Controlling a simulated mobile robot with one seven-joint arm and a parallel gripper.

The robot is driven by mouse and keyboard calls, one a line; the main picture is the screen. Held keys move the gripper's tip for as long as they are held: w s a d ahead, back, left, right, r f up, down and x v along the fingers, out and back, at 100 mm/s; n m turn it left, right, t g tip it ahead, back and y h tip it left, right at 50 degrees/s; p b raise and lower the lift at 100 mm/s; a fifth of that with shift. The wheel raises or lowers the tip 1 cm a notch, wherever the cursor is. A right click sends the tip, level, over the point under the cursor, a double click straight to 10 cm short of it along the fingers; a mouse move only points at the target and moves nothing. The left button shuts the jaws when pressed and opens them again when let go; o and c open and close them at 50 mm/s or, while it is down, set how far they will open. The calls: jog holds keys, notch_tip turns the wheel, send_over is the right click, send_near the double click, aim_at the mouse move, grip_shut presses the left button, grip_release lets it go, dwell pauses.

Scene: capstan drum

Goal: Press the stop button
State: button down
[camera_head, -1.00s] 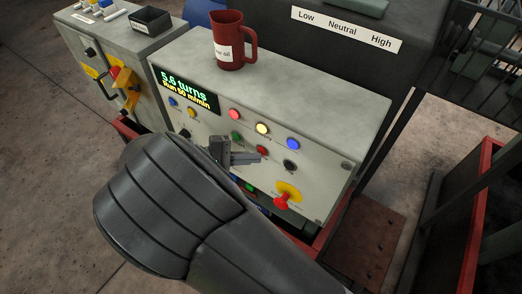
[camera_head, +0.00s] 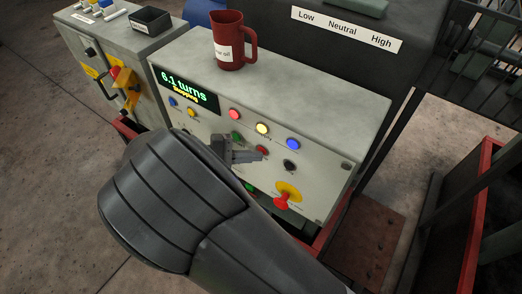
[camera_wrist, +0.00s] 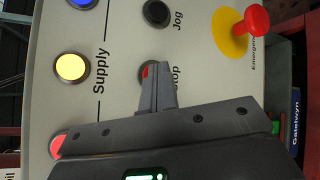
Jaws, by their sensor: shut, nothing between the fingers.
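The stop button (camera_head: 263,149) is a red button in the lower row of the pale control panel (camera_head: 325,185). In the wrist view the stop button (camera_wrist: 145,73) is mostly hidden behind my fingertips, with a sliver of red showing beside part of the "Stop" label. My gripper (camera_head: 259,156) is shut and empty, its tips right at the button. In the wrist view my gripper (camera_wrist: 153,66) overlaps the button, and the tips appear to touch it. The panel display (camera_head: 186,90) reads "6.1 turns" and "Stopping".
A black jog button (camera_head: 290,165) and a red emergency knob on a yellow plate (camera_head: 284,199) lie to the right. Yellow (camera_head: 262,128), blue (camera_head: 293,145) and red (camera_head: 235,114) lamps sit above. A dark red jug (camera_head: 229,42) stands on top of the panel.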

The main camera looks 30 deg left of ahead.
jog(key=shift+s, duration=0.75)
jog(key=s, duration=0.5)
dwell(0.8)
